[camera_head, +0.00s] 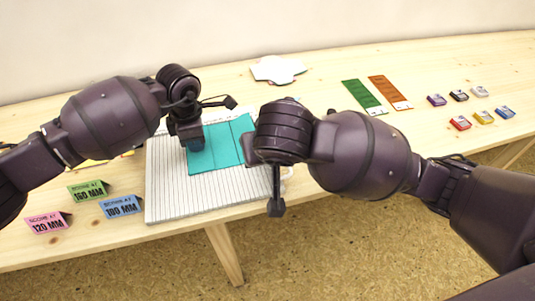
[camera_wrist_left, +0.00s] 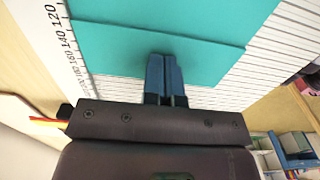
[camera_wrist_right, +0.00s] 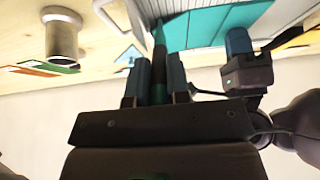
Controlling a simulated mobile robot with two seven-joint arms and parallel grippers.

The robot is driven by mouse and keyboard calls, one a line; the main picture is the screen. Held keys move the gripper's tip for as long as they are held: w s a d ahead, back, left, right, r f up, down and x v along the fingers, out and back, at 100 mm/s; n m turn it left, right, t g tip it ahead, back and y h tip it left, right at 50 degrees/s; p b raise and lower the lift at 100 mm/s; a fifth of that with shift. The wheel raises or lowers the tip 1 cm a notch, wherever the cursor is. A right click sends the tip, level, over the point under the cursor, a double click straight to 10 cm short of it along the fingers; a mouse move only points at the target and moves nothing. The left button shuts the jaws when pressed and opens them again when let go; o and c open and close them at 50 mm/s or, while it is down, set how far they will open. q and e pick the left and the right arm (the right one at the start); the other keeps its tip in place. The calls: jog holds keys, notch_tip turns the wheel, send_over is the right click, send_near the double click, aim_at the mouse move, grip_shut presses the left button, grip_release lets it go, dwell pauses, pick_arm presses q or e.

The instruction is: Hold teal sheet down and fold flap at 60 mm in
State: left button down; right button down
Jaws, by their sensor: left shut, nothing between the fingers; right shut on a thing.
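The teal sheet (camera_head: 222,155) lies on the white ruled scoring board (camera_head: 165,200), with thin lines across its face. In the left wrist view the sheet (camera_wrist_left: 110,45) shows a line across it, beside printed board numbers. My left gripper (camera_head: 193,145) is shut and empty, its blue fingertips (camera_wrist_left: 165,72) at the sheet's left part, seemingly touching it. My right gripper (camera_wrist_right: 158,80) is shut on a slim dark green tool (camera_wrist_right: 159,62). In the head view my right wrist hides those fingers and the sheet's right edge. Whether the tool touches the sheet I cannot tell.
Score cards marked 160 mm (camera_head: 90,190), 100 mm (camera_head: 121,206) and 120 mm (camera_head: 48,223) stand left. A metal cup (camera_wrist_right: 62,40) is near my right gripper. A white cutout (camera_head: 277,69), green card (camera_head: 364,96), brown card (camera_head: 390,92) and several inkpads (camera_head: 460,122) lie beyond.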

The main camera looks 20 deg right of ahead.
jog(key=shift+w+f, duration=0.1)
jog(key=shift+w, duration=1.2)
jog(key=shift+a+r, duration=0.15)
jog(key=shift+r, duration=0.4)
dwell(0.3)
jog(key=shift+a+r, duration=0.25)
jog(key=shift+r, duration=0.1)
dwell(0.3)
jog(key=shift+a+r, duration=0.35)
dwell(0.8)
